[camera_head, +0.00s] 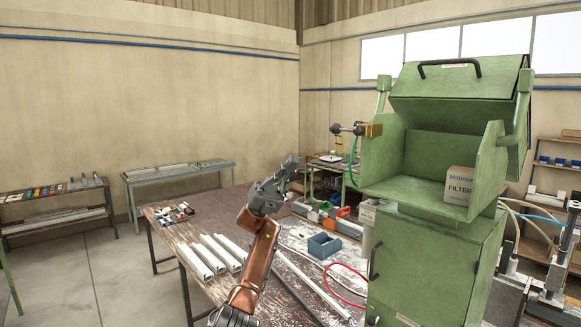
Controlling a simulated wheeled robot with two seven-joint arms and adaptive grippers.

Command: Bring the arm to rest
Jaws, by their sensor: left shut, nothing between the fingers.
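My left arm comes up from the bottom of the head view, with a copper-coloured link. Its grey gripper (289,163) points up and to the right, above the bench (226,198). The fingers are together and hold nothing. The gripper looks raised clear of the bench top, though its exact height is hard to tell. My right gripper does not show.
Several white profiles (213,255) lie on the bench, left of my arm. A blue-grey bin (324,245) stands to its right. Open floor (85,280) lies at left.

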